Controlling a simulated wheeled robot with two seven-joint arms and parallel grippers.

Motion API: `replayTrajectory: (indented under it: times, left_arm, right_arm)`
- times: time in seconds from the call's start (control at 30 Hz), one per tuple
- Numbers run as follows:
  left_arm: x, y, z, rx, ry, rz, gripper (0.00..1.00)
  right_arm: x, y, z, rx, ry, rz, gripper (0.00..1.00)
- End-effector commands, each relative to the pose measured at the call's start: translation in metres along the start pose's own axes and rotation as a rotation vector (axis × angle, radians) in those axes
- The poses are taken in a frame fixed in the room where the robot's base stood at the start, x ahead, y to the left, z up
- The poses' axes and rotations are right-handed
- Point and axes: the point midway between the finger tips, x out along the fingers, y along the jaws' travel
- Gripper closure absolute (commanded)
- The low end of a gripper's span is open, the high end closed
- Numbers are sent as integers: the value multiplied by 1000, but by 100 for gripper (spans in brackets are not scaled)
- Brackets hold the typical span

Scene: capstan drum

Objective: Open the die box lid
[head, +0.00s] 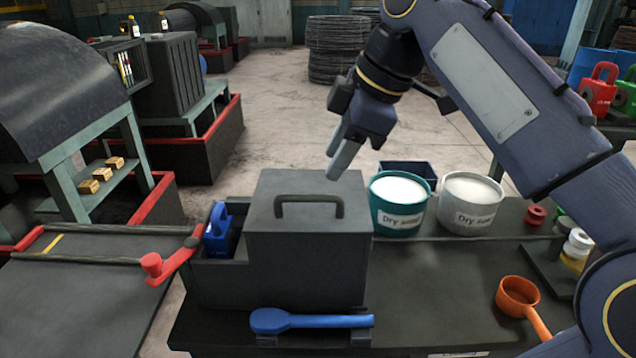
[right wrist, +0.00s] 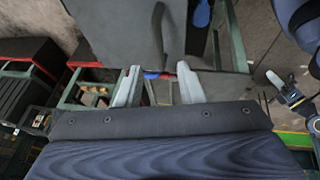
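The die box (head: 276,268) is dark grey and stands on the bench. Its lid (head: 262,205) lies flat on top and carries a bar handle (head: 308,205). The lid handle also shows in the right wrist view (right wrist: 157,25). My right gripper (head: 340,155) is above the far right part of the lid, apart from the handle. In the right wrist view its two fingers (right wrist: 158,88) are spread with nothing between them. What looks like my left gripper (right wrist: 284,88) shows small at the right edge of that view; its finger opening is unclear.
A blue-handled tool (head: 310,321) lies in front of the box. A blue item (head: 216,232) sits in an open bay at its left, near a red-knobbed lever (head: 165,265). A teal bucket (head: 398,208) and a white bucket (head: 468,208) stand right. An orange ladle (head: 518,297) lies front right.

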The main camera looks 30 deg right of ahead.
Motion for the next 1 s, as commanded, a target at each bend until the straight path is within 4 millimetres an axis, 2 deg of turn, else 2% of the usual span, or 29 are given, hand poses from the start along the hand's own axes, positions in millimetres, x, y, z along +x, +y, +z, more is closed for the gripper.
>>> replayTrajectory:
  times: [0.13,0.4,0.53,0.7,0.93,1.0]
  left_arm:
    - [3,-1,2,0,0,0,64]
    - [11,-5,6,0,0,0,64]
    - [13,-6,6,0,0,0,64]
    - [13,-6,7,0,0,0,64]
    - [13,-6,7,0,0,0,64]
    - [13,-6,7,0,0,0,64]
  right_arm:
    - [8,2,1,-17,0,-4,66]
    - [51,1,1,-13,0,-2,66]
    - [66,1,0,-13,1,-2,66]
    - [75,1,0,-13,2,-1,66]
    - [75,2,-1,-12,3,0,66]
    - [75,2,0,-12,3,0,75]
